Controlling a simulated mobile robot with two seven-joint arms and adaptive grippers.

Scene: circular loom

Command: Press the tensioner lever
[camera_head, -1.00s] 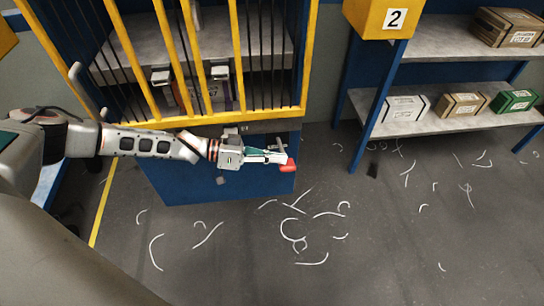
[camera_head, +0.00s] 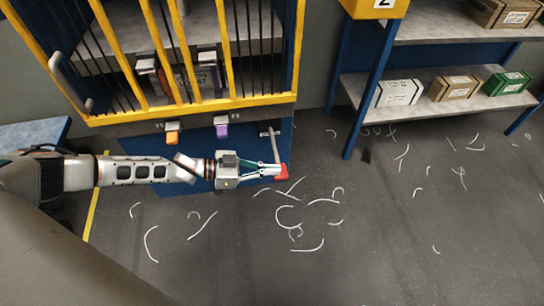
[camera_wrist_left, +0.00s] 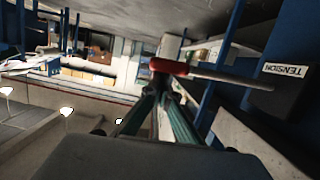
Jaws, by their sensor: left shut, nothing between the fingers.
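The tensioner lever is a grey metal rod (camera_head: 274,146) with a red handle (camera_head: 283,173) at its end. It hangs down from a pivot at the right of the loom's blue lower panel. My left gripper (camera_head: 276,171) is shut and empty, with its fingertips at the red handle. In the left wrist view, the red handle (camera_wrist_left: 168,67) lies across just beyond the closed fingertips (camera_wrist_left: 160,84); I cannot tell whether they touch. My right gripper is out of view.
The loom's yellow-barred guard (camera_head: 190,108) stands above the lever. Orange (camera_head: 172,133) and purple (camera_head: 221,127) parts sit below it. A shelf (camera_head: 440,112) with boxes stands at right. White thread scraps (camera_head: 290,217) litter the otherwise open floor.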

